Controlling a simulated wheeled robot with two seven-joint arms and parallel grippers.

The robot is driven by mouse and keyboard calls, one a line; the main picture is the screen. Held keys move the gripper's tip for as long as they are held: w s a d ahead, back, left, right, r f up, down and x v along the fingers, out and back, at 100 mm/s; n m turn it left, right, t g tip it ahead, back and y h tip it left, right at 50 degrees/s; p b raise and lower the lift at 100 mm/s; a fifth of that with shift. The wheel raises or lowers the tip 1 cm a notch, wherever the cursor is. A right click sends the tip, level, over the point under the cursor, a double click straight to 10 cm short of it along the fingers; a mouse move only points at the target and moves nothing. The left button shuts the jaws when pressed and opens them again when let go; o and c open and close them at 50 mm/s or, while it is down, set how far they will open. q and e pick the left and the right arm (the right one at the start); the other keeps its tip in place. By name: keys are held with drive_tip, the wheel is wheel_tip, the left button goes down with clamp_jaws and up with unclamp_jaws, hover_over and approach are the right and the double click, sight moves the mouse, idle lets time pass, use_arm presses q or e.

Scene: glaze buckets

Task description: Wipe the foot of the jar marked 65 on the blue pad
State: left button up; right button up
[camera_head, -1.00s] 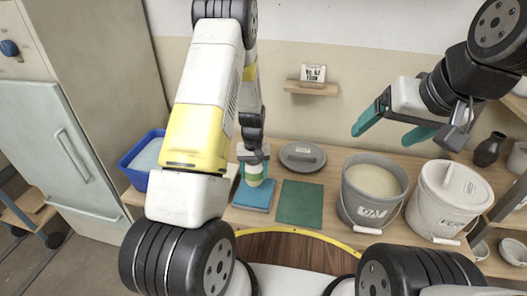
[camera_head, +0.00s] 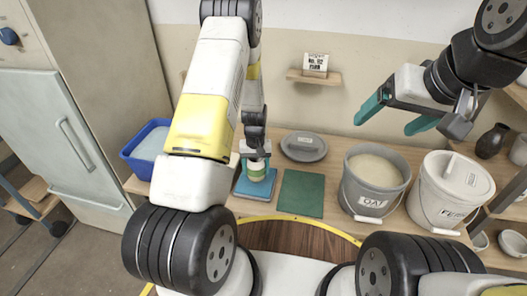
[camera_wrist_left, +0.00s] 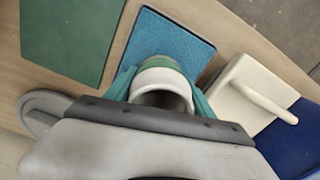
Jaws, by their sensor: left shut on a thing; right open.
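The jar (camera_head: 257,170), green-banded with a pale rim, stands on or just above the blue pad (camera_head: 256,189); its number cannot be read. In the left wrist view the jar (camera_wrist_left: 163,88) shows its open mouth, with the blue pad (camera_wrist_left: 178,38) beneath. My left gripper (camera_head: 257,164) is shut on the jar, with a teal finger on each side. Whether the foot touches the pad cannot be told. My right gripper (camera_head: 395,118) is open and empty, raised over the right part of the bench.
A green mat (camera_head: 301,193) lies right of the pad, a grey lid (camera_head: 304,146) behind it. A grey bucket of glaze (camera_head: 372,197) and a lidded white bucket (camera_head: 445,203) stand to the right. A blue basin (camera_head: 140,166) is at left.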

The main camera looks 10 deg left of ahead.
sight(254, 176)
use_arm(q)
drive_tip(key=shift+f, duration=0.6)
idle(0.3)
drive_tip(key=shift+w, duration=0.1)
drive_tip(key=shift+w, duration=1.65)
drive_tip(key=shift+s+r, duration=0.1)
drive_tip(key=shift+s, duration=3.35)
drive_tip(key=shift+w, duration=3.45)
drive_tip(key=shift+s, duration=3.5)
wheel_tip(254, 176, up, 7)
